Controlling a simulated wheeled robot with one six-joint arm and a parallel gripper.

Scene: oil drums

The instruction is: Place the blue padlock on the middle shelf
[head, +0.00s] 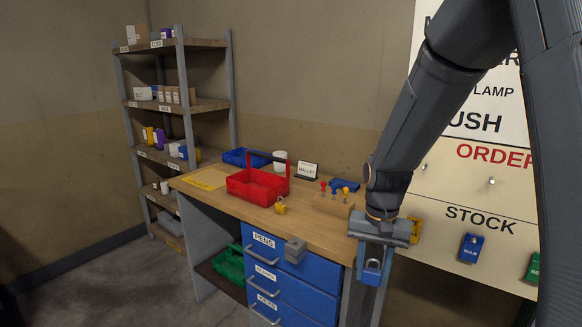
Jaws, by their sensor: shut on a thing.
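My gripper (375,254) is shut on a blue padlock (372,272) and holds it in front of the right end of the workbench. The padlock hangs below the jaws, with its body low and its pale shackle partly between the fingers. The shelf rack (186,92) stands at the far left, well away from my gripper. It has several levels; the middle shelf (150,153) carries yellow and purple items and blue and white boxes towards its right. Some of that shelf's surface is hidden by these items.
The wooden workbench (225,203) stands between my gripper and the rack. It bears a red tote (257,187), a blue tray (240,157), a yellow padlock (281,206) and a screwdriver block (333,205). A grey vise (295,250) juts from its front. Open floor (130,275) lies left.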

